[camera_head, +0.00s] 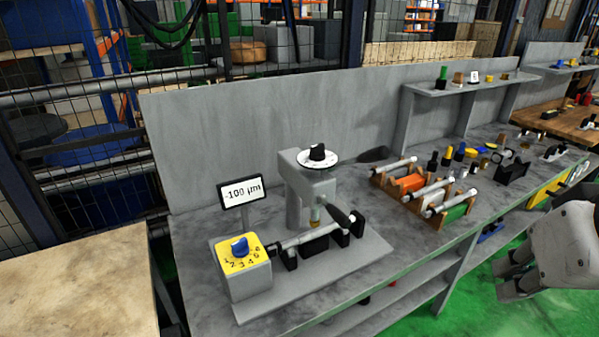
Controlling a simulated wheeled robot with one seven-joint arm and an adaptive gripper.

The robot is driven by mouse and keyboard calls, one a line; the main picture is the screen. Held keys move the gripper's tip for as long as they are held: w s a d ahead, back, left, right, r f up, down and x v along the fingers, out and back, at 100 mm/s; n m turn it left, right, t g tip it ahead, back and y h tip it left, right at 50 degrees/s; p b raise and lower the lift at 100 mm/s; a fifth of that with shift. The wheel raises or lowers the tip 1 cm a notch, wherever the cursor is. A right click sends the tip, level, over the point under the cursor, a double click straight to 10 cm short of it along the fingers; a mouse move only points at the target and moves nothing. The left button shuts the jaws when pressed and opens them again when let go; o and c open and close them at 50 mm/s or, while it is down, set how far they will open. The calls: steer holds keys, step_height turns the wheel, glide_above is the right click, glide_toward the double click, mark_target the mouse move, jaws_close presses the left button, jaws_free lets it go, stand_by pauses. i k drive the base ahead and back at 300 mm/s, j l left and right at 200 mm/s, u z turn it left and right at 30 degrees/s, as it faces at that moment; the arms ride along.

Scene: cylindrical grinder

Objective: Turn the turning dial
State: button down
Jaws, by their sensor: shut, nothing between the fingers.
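Two dials show on the grinder at the near end of the bench. A blue knob (240,246) sits on a yellow numbered face on top of a grey box. A black knob (317,152) sits on a white marked disc on top of the grey machine head. I cannot tell which of them is the turning dial. My gripper (504,280) is at the right edge, in front of the bench and far from both knobs. It is shut and empty, and part of my arm is cut off by the frame.
A small display (241,193) reading about -109 µm stands behind the blue knob. A metal shaft (305,236) lies across black supports. Orange and green racks (408,184) and several small tools stand further right. A grey back panel (270,115) runs behind the bench.

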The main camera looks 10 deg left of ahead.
mark_target(240, 248)
steer(key=i+u, duration=0.2)
steer(key=u, duration=0.2)
steer(key=i+u, duration=0.25)
steer(key=u, duration=0.15)
steer(key=i+u, duration=0.2)
steer(key=u, duration=0.25)
